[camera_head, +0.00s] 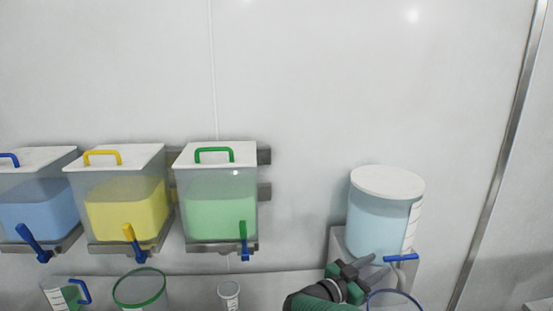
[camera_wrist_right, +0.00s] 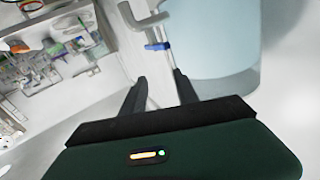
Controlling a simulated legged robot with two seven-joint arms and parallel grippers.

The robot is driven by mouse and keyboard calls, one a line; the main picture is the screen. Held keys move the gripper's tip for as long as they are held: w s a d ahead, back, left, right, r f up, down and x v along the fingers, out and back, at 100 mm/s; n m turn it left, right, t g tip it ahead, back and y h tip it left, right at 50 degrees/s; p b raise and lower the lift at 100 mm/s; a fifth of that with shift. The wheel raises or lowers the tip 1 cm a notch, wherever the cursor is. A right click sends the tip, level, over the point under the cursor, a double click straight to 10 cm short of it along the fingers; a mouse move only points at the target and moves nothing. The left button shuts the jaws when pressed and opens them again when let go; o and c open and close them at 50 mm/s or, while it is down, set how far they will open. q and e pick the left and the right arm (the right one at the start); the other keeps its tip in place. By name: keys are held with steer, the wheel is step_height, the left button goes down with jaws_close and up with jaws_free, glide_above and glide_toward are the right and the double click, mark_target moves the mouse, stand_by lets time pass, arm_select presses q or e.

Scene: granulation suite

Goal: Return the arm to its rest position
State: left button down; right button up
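My right gripper (camera_head: 358,266) is at the lower right of the head view, just left of and in front of a round, white-lidded tank (camera_head: 378,222) of pale blue liquid. In the right wrist view its two dark fingers (camera_wrist_right: 160,76) stand apart with nothing held between them. The tank's blue tap handle (camera_head: 401,257) is right of the gripper; a blue piece (camera_wrist_right: 157,46) on a pale tap shows beyond the fingertips. My left gripper is in neither view.
Bins of blue (camera_head: 38,215), yellow (camera_head: 127,208) and green (camera_head: 221,215) contents hang on the wall at left, with lever taps. Below are a jug with a blue handle (camera_head: 84,290), a green-rimmed container (camera_head: 140,291) and a small cup (camera_head: 229,294). A blue-rimmed vessel (camera_head: 395,293) is close beside my right gripper.

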steer(key=s+a+f+n+t+y, duration=0.1)
steer(key=s+a+f+n+y, duration=0.3)
steer(key=y, duration=0.3)
steer(key=s+a+f+n+t+y, duration=0.1)
steer(key=a+f+n+y, duration=0.25)
steer(key=n+y, duration=0.3)
steer(key=s+f+g, duration=0.3)
steer(key=s, duration=0.6)
steer(key=s+d+f+n+g+y, duration=0.1)
steer(key=s+f+g, duration=0.2)
steer(key=s, duration=0.6)
steer(key=s+d+f+n+g, duration=0.1)
steer(key=s+f+g, duration=0.2)
steer(key=s, duration=0.6)
steer(key=shift+s+f+y, duration=0.25)
steer(key=shift+f+y, duration=0.1)
steer(key=shift+f, duration=0.55)
